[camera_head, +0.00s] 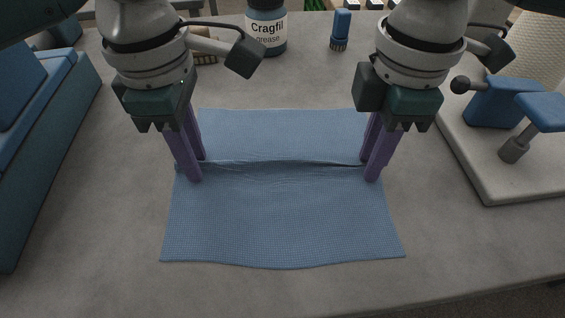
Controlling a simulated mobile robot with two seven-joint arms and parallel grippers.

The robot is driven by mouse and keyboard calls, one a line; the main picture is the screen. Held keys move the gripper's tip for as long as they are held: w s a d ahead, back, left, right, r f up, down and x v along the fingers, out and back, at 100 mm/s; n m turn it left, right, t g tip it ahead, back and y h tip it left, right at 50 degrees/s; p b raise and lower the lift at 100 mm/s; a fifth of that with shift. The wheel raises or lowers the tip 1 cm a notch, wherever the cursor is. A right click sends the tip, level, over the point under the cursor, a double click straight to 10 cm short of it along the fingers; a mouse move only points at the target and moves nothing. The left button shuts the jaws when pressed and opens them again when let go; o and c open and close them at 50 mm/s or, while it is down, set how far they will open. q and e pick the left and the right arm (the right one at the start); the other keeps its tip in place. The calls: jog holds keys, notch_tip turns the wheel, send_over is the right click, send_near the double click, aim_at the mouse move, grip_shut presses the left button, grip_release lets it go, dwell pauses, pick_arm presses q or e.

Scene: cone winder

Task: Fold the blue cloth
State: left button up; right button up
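The blue cloth (283,215) lies spread on the grey table, with a low raised crease running left to right across it, behind its middle. Its front edge is slightly wavy. My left gripper (198,170) points down at the left side of the cloth, by the left end of the crease. My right gripper (368,170) is in the mirrored place at the right side. Each gripper's two purple fingers stand apart, one nearer and one farther. The fingertips are at or just above the cloth; exact contact is hard to tell.
A dark grease jar (267,28) and a blue-handled brush (340,28) stand at the back. A light plate with blue machine parts (500,170) is at the right. The table (110,240) is clear around the cloth's front and sides.

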pick_arm(q)
grip_shut()
pick_arm(e)
grip_shut()
dwell(0.4)
